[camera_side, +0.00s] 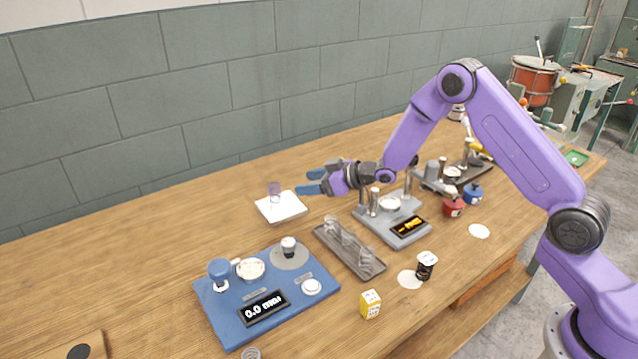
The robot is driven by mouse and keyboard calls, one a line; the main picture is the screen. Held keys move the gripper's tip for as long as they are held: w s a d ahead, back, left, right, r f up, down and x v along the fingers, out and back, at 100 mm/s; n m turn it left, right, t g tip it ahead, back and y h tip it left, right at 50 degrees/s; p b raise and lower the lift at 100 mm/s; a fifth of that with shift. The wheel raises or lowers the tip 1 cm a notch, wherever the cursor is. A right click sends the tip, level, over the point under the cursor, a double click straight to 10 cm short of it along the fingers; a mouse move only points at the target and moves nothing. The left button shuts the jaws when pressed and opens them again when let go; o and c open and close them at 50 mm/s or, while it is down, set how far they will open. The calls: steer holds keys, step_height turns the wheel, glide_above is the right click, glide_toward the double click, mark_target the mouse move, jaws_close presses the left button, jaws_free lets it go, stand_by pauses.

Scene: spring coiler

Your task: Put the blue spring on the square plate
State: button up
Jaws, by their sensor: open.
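The square plate (290,211) is white and lies on the table left of centre, near the wall side. A small see-through, pale violet-blue cylinder (274,191), which looks like a coil, stands upright on its back left part. It may be the blue spring, but it is too small to be sure. My gripper (311,181) is open, with its blue fingers pointing left. In the picture it is just right of the cylinder and above the plate's right side, apart from the cylinder. I see nothing between the fingers.
A grey tray (372,268) holds several clear coil-like pieces. A blue station (225,316) with a display stands in front, and a grey station (408,240) at right. A black cup (427,266) and yellow box (370,304) stand near the front edge.

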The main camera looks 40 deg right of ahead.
steer(key=shift+s, duration=0.15)
steer(key=s+a+r+n+g+h, duration=0.1)
steer(key=s+a+r+g, duration=0.15)
steer(key=s, duration=0.45)
steer(key=s+a+r+n+g+h, duration=0.1)
steer(key=s+r, duration=0.2)
steer(key=s, duration=0.4)
steer(key=s+a+r+g+h, duration=0.2)
steer(key=s, duration=0.5)
steer(key=s+d+r+n+g+h, duration=0.1)
steer(key=s+d, duration=0.4)
steer(key=s, duration=0.8)
steer(key=s+d+r+n+g+h, duration=0.2)
steer(key=s+d+g, duration=0.2)
steer(key=s, duration=1)
steer(key=shift+d+n, duration=0.4)
steer(key=shift+d, duration=0.2)
